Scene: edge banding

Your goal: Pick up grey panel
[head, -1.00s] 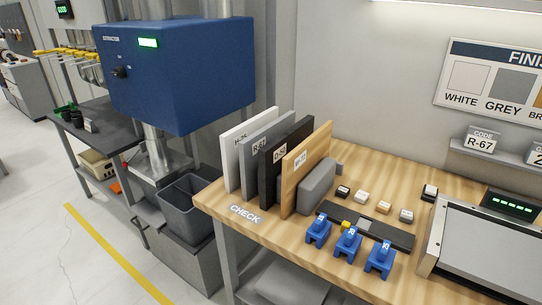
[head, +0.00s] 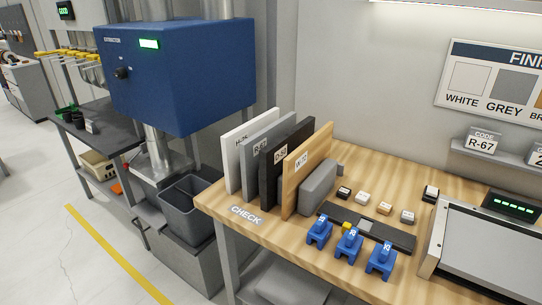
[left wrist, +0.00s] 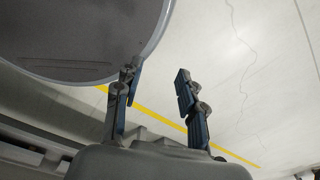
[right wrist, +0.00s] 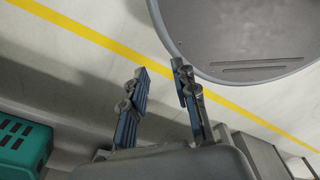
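The grey panel (head: 250,150) stands upright in a row on the wooden bench, between a white panel (head: 234,168) and a black panel (head: 276,178). Its label seems to read R-67. A wood-coloured panel (head: 303,172) stands at the front of the row. Neither gripper shows in the head view. My left gripper (left wrist: 157,83) is open and empty over the floor in the left wrist view. My right gripper (right wrist: 159,68) is open and empty in the right wrist view. No panel shows in either wrist view.
The wooden bench (head: 290,248) carries blue tools (head: 349,243), small blocks (head: 384,208) and a grey machine (head: 490,250) at right. A blue cabinet (head: 190,75) hangs over a grey bin (head: 190,205) at left. A teal crate (right wrist: 22,145) lies low in the right wrist view.

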